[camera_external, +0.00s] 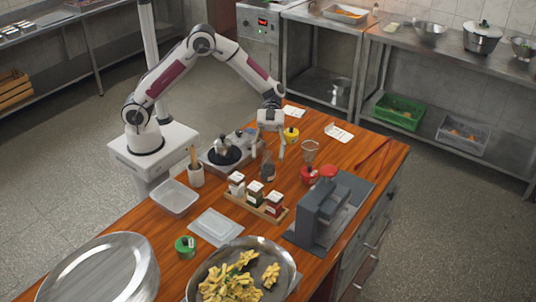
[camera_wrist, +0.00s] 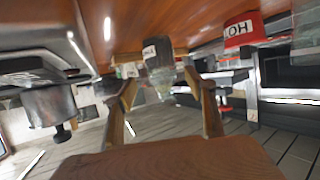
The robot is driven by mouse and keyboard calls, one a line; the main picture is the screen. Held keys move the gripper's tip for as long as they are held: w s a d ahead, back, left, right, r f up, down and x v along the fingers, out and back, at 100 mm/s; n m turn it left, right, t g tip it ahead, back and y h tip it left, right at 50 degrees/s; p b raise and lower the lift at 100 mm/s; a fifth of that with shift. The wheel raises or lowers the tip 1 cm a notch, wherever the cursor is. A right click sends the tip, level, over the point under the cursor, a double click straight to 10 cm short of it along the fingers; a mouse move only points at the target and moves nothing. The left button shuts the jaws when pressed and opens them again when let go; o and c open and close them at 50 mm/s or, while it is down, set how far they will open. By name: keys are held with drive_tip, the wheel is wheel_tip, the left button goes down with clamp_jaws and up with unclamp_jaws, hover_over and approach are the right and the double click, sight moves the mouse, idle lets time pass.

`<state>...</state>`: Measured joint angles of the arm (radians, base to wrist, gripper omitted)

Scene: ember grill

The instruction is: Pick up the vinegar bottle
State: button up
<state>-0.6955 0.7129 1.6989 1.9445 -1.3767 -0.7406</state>
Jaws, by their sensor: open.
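A small bottle with a dark lower part and a clear upper part, which looks like the vinegar bottle (camera_external: 267,171), stands on the wooden counter (camera_external: 330,160) behind the rack of jars. My gripper (camera_external: 271,152) points down just above and around its upper part. In the wrist view, which appears upside down, the bottle (camera_wrist: 157,52) lies between the two spread fingers of my gripper (camera_wrist: 160,84). The fingers are open, with visible gaps beside the bottle's clear neck. I cannot tell whether either finger touches it.
A wooden rack (camera_external: 250,205) with 3 jars stands in front of the bottle. A burner with a small pot (camera_external: 222,145) is to the left. A red container (camera_external: 308,175) and a grey machine (camera_external: 318,212) are to the right. A yellow jar (camera_external: 291,135) stands behind.

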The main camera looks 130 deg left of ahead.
sight(267, 165)
drive_tip(key=shift+w+d+f, duration=0.1)
drive_tip(key=shift+d, duration=0.05)
drive_tip(key=shift+x, duration=2.45)
drive_tip(key=shift+w, duration=0.2)
drive_tip(key=c, duration=1.4)
